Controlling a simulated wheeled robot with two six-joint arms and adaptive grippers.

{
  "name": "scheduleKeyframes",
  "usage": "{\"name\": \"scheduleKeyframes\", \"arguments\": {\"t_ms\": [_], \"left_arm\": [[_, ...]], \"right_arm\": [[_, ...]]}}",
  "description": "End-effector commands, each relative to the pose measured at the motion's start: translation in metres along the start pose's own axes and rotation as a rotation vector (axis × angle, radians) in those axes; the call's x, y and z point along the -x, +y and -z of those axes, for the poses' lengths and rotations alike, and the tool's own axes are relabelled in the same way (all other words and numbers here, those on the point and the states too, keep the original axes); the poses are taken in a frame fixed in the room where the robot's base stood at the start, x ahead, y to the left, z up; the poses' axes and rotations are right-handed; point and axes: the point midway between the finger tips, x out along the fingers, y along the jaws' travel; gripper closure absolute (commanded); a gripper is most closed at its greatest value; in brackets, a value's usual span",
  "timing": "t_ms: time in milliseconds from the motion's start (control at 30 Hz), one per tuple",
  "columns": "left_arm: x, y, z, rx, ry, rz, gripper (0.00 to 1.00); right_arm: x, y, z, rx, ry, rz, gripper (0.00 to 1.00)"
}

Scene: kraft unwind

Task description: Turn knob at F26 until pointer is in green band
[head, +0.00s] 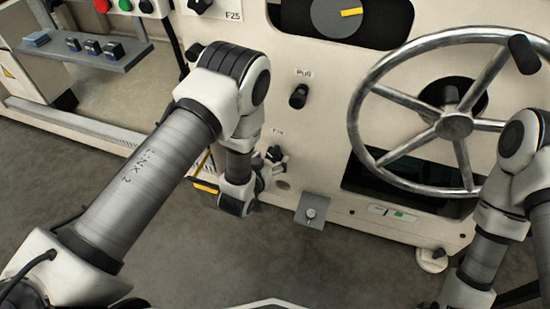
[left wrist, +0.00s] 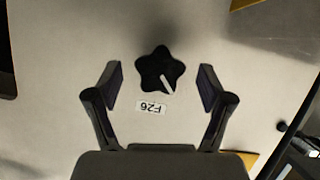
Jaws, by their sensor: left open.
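The black star-shaped knob (left wrist: 160,69) with a white pointer line shows in the left wrist view. The line points down and slightly right in that picture. The label F26 (left wrist: 151,107) appears upside down beside it. My left gripper (left wrist: 161,76) is open, with one finger on each side of the knob and visible gaps to both. In the head view my left gripper (head: 275,160) is at the panel below a small label and largely hides the knob. A small white strip with a green band (head: 399,214) is low on the panel. Its pointer is too small to read surely.
A large metal handwheel (head: 454,126) stands out at the right, near my right arm. A black knob labelled Pull (head: 299,96) is above my left gripper. A grey plate with a lock (head: 311,211) juts out below right. Open floor lies in front.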

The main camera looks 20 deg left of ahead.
Motion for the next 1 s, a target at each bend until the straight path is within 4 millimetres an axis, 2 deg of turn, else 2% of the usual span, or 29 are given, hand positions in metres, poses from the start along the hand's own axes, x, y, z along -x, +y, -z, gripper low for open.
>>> {"name": "scheduleKeyframes", "arguments": {"t_ms": [33,167,433,467,600,633,1000], "left_arm": [[-0.011,-0.001,-0.003,0.0,0.003,0.0,0.2],[-0.029,-0.001,-0.002,0.0,0.001,0.0,0.2],[-0.033,0.0,0.0,0.0,0.0,0.0,0.2],[-0.033,0.0,0.0,0.0,0.0,0.0,0.23],[-0.033,0.0,0.0,0.0,0.0,0.0,0.73],[-0.033,0.0,0.0,0.0,0.0,0.0,0.8],[-0.033,0.0,0.001,-0.022,0.0,0.01,0.81]], "right_arm": [[-0.008,0.0,0.0,0.0,0.0,0.0,0.6],[-0.013,0.0,0.0,0.0,0.0,0.0,0.6],[-0.013,0.0,0.0,0.0,0.0,0.0,0.6],[-0.013,0.0,0.0,0.0,0.0,0.0,0.6],[-0.013,0.0,0.0,0.0,0.0,0.0,0.6],[-0.013,0.0,0.0,0.0,0.0,0.0,0.6],[-0.011,0.0,0.0,0.0,0.0,0.0,0.6]]}}
